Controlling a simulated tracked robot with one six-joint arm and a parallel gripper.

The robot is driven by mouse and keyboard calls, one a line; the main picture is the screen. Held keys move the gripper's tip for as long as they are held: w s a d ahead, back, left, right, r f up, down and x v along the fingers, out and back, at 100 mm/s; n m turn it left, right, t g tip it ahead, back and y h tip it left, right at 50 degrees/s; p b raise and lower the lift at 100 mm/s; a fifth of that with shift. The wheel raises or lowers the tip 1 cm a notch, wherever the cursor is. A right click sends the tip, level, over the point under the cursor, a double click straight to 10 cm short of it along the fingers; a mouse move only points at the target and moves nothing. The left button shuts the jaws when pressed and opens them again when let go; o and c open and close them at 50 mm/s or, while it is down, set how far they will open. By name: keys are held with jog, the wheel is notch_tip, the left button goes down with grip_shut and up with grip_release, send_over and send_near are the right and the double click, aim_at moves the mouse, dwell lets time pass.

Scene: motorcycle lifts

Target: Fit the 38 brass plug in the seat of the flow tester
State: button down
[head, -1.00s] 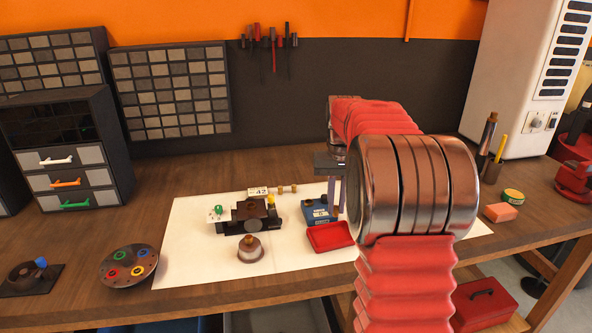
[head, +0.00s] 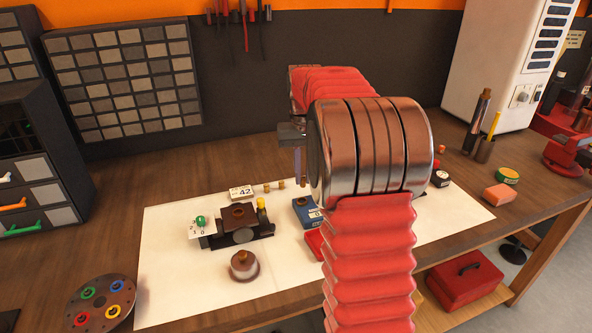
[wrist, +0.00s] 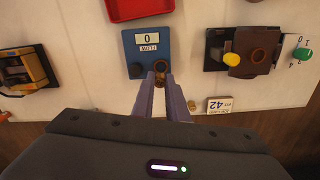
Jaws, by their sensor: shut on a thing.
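My gripper (wrist: 161,84) is shut on a small brass-coloured piece (wrist: 159,67), apparently the plug; its number cannot be read. In the wrist view the piece overlaps the edge of the blue flow tester (wrist: 129,45), whose display reads 0. A dark round feature (wrist: 136,71) sits beside the piece on the tester; I cannot tell whether it is the seat. The height gap is unclear. In the head view the fingers (head: 301,166) hang above and behind the tester (head: 304,211), partly hidden by my arm.
A dark fixture with a brown block (head: 239,215) stands left of the tester.

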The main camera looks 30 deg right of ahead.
aim_at(303, 186)
jog(key=shift+w+a+f, duration=0.1)
dwell(0.3)
jog(key=shift+f, duration=2.1)
jog(key=shift+f, duration=0.75)
dwell(0.3)
jog(key=c, duration=1.7)
grip_release()
jog(key=shift+o, duration=0.6)
jog(key=o, duration=0.3)
